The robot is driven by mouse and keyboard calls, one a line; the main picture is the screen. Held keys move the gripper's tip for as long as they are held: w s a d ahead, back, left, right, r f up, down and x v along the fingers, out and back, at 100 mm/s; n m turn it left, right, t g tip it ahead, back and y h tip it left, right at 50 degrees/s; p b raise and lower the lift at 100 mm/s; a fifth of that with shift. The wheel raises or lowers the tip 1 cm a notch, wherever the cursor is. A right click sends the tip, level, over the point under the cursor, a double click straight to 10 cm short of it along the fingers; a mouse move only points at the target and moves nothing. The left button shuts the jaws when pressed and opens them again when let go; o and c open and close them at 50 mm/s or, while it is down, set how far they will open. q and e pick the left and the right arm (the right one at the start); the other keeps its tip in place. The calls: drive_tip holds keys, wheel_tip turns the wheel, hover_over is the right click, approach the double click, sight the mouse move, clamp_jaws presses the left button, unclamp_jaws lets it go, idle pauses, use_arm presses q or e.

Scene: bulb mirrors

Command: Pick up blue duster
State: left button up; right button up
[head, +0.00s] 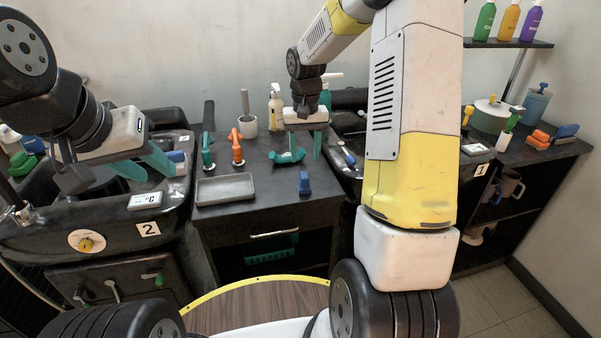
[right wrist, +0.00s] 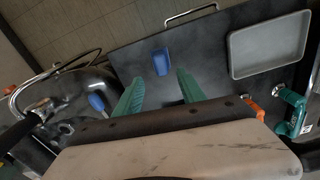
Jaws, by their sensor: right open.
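A small blue block-like object (head: 304,182), which looks like the blue duster, stands on the dark counter near its front edge. It also shows in the right wrist view (right wrist: 161,62), just beyond and between my fingertips, not touching them. My right gripper (head: 305,154) is open, with teal fingers pointing down above the counter behind the blue object; it is empty in the right wrist view (right wrist: 158,84). My left gripper (head: 148,172) has its teal fingers apart over the left sink, with nothing visible between them.
A grey tray (head: 225,189) lies left of the blue object. Orange (head: 237,148) and teal (head: 207,150) tools stand behind it. A grey pot (head: 247,125) and spray bottle (head: 276,108) are at the back. Sinks flank the counter. Another blue brush (head: 565,132) lies far right.

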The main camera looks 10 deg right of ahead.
sight(304, 174)
wheel_tip(304, 174, down, 8)
drive_tip(key=shift+s+a+f, duration=0.1)
drive_tip(key=shift+s, duration=0.05)
idle(0.3)
clamp_jaws()
